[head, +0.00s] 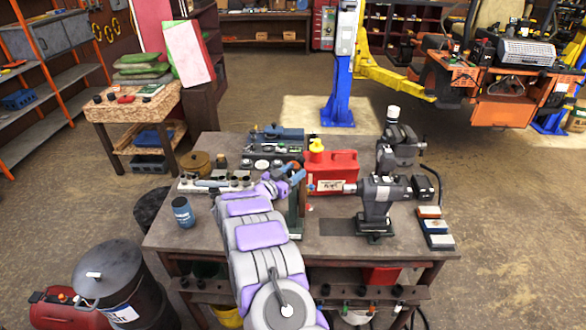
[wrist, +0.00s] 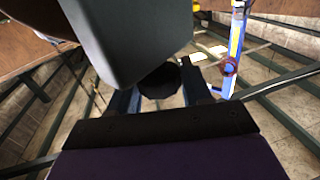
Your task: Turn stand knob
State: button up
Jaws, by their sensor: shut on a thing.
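My gripper (head: 293,172) is at the top of a green upright stand (head: 295,218) on the workbench. In the wrist view its two blue fingers (wrist: 160,96) are on either side of a dark round knob (wrist: 160,80), shut on it. The knob is partly covered by a large grey block in front of the camera. In the head view the knob is hidden behind my fingers, and its turn angle cannot be told.
The workbench (head: 336,250) also carries a red fuel can (head: 331,176) just right of my gripper, a grey bench machine (head: 379,200), a blue can (head: 183,212) and sharpening blocks (head: 434,227). A blue lift post (head: 339,75) and raised orange mower (head: 500,75) are behind.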

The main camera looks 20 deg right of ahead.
jog(key=shift+a+m+g+h+p, duration=0.1)
jog(key=shift+m+g+h+p, duration=0.25)
jog(key=shift+g, duration=0.25)
jog(key=o, duration=0.9)
jog(key=shift+w, duration=0.1)
jog(key=shift+o, duration=0.2)
jog(key=shift+a, duration=0.1)
jog(key=b+v, duration=0.1)
jog(key=v, duration=1.6)
jog(key=shift+a+b, duration=0.3)
